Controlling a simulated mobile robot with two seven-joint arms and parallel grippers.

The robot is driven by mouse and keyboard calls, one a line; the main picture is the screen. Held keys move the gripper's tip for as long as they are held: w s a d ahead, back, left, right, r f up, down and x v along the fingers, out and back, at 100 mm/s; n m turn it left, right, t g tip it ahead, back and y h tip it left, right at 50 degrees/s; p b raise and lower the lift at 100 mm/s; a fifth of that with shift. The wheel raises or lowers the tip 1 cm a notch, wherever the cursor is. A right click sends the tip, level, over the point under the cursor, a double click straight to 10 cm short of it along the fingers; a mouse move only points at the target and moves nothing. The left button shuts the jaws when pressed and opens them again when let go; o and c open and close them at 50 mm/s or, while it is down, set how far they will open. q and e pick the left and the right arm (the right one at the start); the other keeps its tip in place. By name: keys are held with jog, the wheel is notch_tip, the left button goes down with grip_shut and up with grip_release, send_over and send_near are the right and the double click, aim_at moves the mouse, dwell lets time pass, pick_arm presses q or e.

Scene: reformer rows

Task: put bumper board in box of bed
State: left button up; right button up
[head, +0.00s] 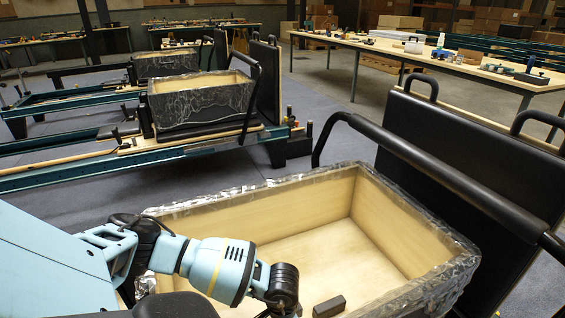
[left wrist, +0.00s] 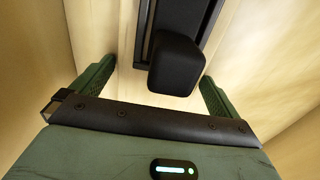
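The box of the bed (head: 190,208) is a large open box of pale wood with clear wrap over its rim, at the front of the head view. My left arm reaches over its near left side, and its gripper is hidden there. In the left wrist view my left gripper (left wrist: 155,92) is open, with green fingers inside pale wooden walls. A black rounded block on a dark rail (left wrist: 178,65) lies between the fingers, with gaps at both sides. A small dark block (head: 329,306) shows on the box floor. I cannot tell whether either is the bumper board. My right gripper is not seen.
A black padded panel with handles (head: 470,150) stands behind the box at the right. A black bar (head: 420,160) runs in front of it. Another bed with a wrapped box (head: 200,108) stands further back. A long table (head: 450,62) with small items is at the back right.

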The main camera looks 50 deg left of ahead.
pick_arm(q)
jog(key=shift+r, duration=0.25)
notch_tip(320, 180, up, 12)
jog(key=p, duration=0.2)
jog(key=shift+f, duration=0.1)
dwell(0.3)
